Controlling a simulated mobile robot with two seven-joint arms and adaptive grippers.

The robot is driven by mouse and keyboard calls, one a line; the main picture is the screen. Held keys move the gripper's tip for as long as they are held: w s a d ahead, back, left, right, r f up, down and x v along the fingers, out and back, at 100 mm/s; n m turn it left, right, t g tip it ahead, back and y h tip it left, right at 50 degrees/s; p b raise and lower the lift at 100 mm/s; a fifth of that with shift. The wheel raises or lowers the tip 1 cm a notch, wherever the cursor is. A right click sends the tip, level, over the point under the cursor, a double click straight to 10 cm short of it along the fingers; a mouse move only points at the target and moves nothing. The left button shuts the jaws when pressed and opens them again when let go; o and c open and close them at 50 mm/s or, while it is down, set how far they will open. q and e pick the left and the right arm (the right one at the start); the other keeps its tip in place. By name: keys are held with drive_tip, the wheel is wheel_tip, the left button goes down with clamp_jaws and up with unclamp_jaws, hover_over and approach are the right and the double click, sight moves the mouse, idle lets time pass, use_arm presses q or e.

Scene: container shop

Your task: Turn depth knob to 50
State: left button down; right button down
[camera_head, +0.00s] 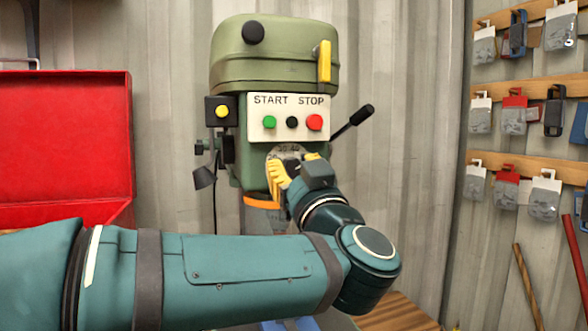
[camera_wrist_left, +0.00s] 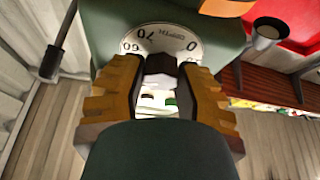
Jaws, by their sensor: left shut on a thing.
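The green drill press (camera_head: 272,62) stands against the wall. Its pale depth dial (camera_head: 284,150) is on the front below the START/STOP panel, partly covered by my left gripper (camera_head: 292,165). In the left wrist view the dial (camera_wrist_left: 150,37) shows the word DEPTH and the numbers 60, 70 and 0. The dark depth knob (camera_wrist_left: 160,62) sits between the two yellow fingers. The left gripper (camera_wrist_left: 158,84) is shut on it from both sides. The knob's pointer mark and exact reading are hidden. My right gripper is in neither view.
The START/STOP panel (camera_head: 289,117) with green, black and red buttons is just above the dial. A black-knobbed lever (camera_head: 352,120) sticks out right. A lamp (camera_head: 204,178) hangs left. A red open case (camera_head: 65,150) stands at left; racks of packaged goods (camera_head: 525,95) hang at right.

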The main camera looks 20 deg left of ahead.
use_arm(q)
drive_tip(key=shift+f+n+y+b, duration=0.1)
drive_tip(key=shift+n+y+b, duration=0.3)
drive_tip(key=shift+n, duration=0.4)
drive_tip(key=shift+n+g, duration=0.3)
drive_tip(key=shift+n, duration=0.2)
drive_tip(key=c, duration=0.6)
unclamp_jaws()
drive_tip(key=v, duration=1.1)
drive_tip(key=shift+s+d, duration=0.25)
drive_tip(key=shift+d, duration=0.05)
drive_tip(key=shift+f, duration=0.15)
